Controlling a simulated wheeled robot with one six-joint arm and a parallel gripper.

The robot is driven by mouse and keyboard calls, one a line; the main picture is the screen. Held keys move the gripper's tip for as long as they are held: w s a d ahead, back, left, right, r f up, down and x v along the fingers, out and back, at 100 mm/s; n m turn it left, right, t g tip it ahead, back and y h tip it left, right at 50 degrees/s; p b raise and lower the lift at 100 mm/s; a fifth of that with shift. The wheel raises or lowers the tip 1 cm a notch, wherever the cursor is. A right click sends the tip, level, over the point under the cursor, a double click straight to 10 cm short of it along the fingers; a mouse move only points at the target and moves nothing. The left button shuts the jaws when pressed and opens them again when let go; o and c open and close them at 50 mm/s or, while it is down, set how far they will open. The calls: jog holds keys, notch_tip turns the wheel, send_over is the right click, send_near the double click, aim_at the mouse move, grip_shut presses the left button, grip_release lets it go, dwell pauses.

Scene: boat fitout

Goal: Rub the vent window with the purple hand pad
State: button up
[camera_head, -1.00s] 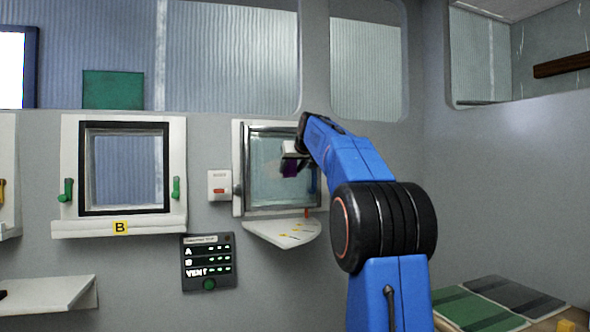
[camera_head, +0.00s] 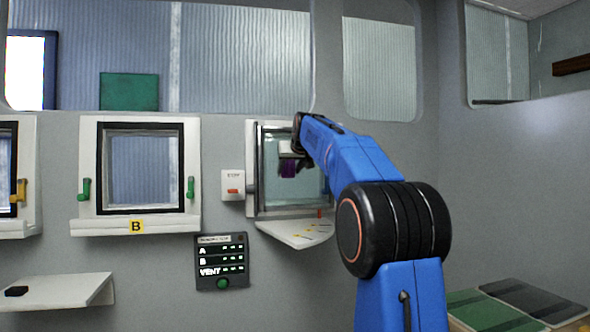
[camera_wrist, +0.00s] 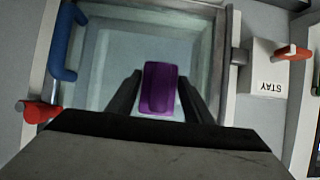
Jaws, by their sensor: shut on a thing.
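The vent window (camera_head: 268,188) is a pale glass pane in a grey frame on the wall, right of window B. In the wrist view its glass (camera_wrist: 112,62) fills the upper middle. The purple hand pad (camera_head: 289,168) is in front of the pane. It also shows in the wrist view (camera_wrist: 159,86) between the two dark fingers. My gripper (camera_wrist: 158,95) is shut on the pad. I cannot tell whether the pad touches the glass. My arm hides the window's right side in the head view.
A white box with a red switch (camera_head: 232,186) is just left of the vent window. A small white shelf (camera_head: 298,232) juts out below it. A blue handle (camera_wrist: 62,45) and a red knob (camera_wrist: 40,111) edge the frame. A panel (camera_head: 221,261) with lit rows hangs lower left.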

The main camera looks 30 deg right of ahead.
jog(key=shift+w+a, duration=0.2)
jog(key=shift+a, duration=0.55)
jog(key=shift+w+a, duration=0.25)
jog(key=shift+a, duration=0.55)
jog(key=shift+w+a, duration=0.2)
jog(key=shift+a, duration=0.55)
jog(key=shift+r, duration=0.75)
jog(key=s+d, duration=0.3)
jog(key=d, duration=0.8)
jog(key=shift+s+d, duration=0.15)
jog(key=shift+d, duration=0.15)
jog(key=shift+s, duration=0.1)
jog(key=shift+s+a, duration=0.3)
jog(key=shift+s, duration=0.65)
jog(key=shift+s+a, duration=0.25)
jog(key=shift+s, duration=0.65)
jog(key=shift+s+a, duration=0.3)
jog(key=shift+s, duration=0.65)
jog(key=shift+s, duration=0.15)
jog(key=shift+s+a, duration=0.2)
jog(key=shift+s, duration=0.45)
jog(key=shift+s+a, duration=0.2)
jog(key=shift+s, duration=0.45)
